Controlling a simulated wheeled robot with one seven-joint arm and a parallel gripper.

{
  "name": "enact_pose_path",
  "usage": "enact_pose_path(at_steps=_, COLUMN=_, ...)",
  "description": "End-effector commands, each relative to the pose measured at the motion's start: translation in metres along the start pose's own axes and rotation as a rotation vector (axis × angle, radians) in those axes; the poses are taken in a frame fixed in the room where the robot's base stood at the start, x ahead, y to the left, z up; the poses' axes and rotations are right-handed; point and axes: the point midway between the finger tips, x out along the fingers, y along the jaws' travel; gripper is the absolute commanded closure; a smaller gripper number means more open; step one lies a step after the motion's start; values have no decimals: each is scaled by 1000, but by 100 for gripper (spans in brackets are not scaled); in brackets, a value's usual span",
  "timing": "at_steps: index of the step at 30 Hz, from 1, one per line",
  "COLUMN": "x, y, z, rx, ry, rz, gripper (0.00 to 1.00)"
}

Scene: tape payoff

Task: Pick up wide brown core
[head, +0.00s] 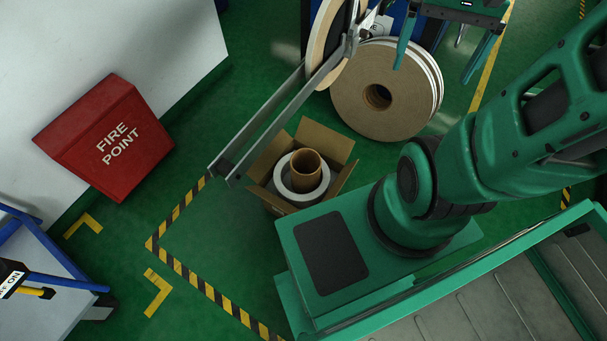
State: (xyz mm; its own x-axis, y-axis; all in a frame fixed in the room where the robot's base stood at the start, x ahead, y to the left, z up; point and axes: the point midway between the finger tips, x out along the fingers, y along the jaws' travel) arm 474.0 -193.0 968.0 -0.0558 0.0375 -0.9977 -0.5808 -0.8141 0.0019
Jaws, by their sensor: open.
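A wide brown core (306,178), a short open tube, stands in an open cardboard box (337,144) on the floor. A white ring (284,183) lies around or beneath the core; I cannot tell if they touch. My gripper (432,75) is at the top of the head view, with its two green fingers spread apart and nothing seen between them. It is up and to the right of the core, well apart from it. The core's lower part is hidden by the ring and box.
Two grey rails (268,119) reach out close to the box's upper left, from a roll (324,36) on a stand. A large brown roll (352,98) is behind the box. A red fire point box (105,138) is at left. Green floor (205,235) is clear left of the box.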

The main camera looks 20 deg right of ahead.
Motion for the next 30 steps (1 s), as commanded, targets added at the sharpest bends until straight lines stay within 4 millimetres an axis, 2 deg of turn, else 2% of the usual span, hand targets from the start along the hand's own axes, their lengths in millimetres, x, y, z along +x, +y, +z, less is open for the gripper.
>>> enact_pose_path(at_steps=1, x=5, y=-5, z=-14, rx=15, ry=-23, rz=3, gripper=0)
enact_pose_path(at_steps=8, x=33, y=-28, z=-73, rx=79, ry=-99, rz=-11, gripper=0)
enact_pose_path(at_steps=14, x=72, y=-46, z=-120, rx=136, ry=-173, rz=-36, gripper=0)
enact_pose_path(at_steps=21, x=135, y=-66, z=-166, rx=209, ry=-272, rz=-82, gripper=0)
enact_pose_path(at_steps=30, x=219, y=-85, z=-201, rx=299, ry=-394, rz=-152, gripper=0)
